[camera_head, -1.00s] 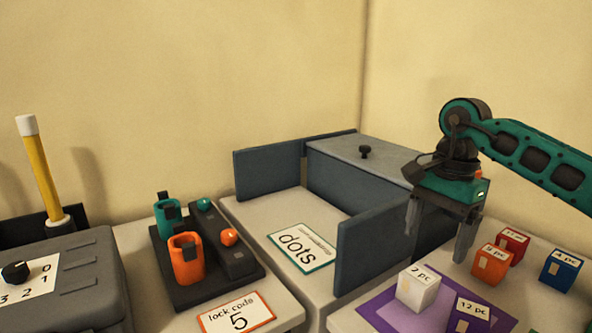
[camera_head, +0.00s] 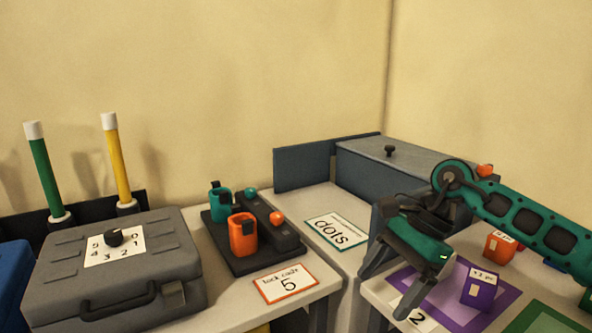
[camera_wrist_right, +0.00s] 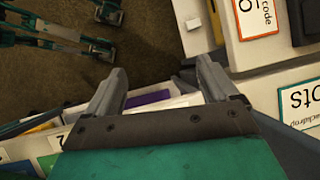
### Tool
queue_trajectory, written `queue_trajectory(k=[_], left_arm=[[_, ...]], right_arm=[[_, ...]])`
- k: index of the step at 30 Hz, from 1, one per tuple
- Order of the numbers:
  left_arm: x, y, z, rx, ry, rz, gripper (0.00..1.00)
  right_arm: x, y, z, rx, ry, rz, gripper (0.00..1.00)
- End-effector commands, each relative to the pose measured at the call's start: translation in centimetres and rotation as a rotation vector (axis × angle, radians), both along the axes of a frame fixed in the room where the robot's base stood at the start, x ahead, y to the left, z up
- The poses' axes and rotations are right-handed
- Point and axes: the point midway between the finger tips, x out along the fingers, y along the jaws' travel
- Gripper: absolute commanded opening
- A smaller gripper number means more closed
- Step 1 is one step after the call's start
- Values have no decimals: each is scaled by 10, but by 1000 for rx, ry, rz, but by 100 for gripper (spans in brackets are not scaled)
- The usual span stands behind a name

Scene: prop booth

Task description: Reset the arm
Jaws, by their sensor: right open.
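My right arm comes in from the right in the head view. Its gripper (camera_head: 385,293) is open and empty, tilted down over the front of the right-hand table. One finger hangs past the table's left edge, in front of the dots booth. My left gripper does not show in the head view.
A purple cube (camera_head: 478,289) stands on a purple mat (camera_head: 462,315), an orange cube (camera_head: 499,245) behind it. Left are a dots card (camera_head: 337,231), lock code card (camera_head: 286,283), orange holder (camera_head: 243,236) and grey case (camera_head: 70,283) with a dial. The floor (camera_wrist_right: 150,35) lies below the right gripper.

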Motion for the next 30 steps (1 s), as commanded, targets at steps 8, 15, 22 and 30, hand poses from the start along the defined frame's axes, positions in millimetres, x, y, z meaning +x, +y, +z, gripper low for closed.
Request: queue_trajectory(k=[8, 15, 22, 30], left_arm=[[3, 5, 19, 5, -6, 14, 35], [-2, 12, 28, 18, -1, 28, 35], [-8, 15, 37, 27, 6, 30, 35], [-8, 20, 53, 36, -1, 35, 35]], right_arm=[[-51, 124, 10, 585, 419, -285, 87], [-57, 158, 46, 1044, 996, -703, 87], [-37, 121, 33, 1375, 1655, -1185, 87], [-61, 37, -67, -1322, -1992, 1461, 87]])
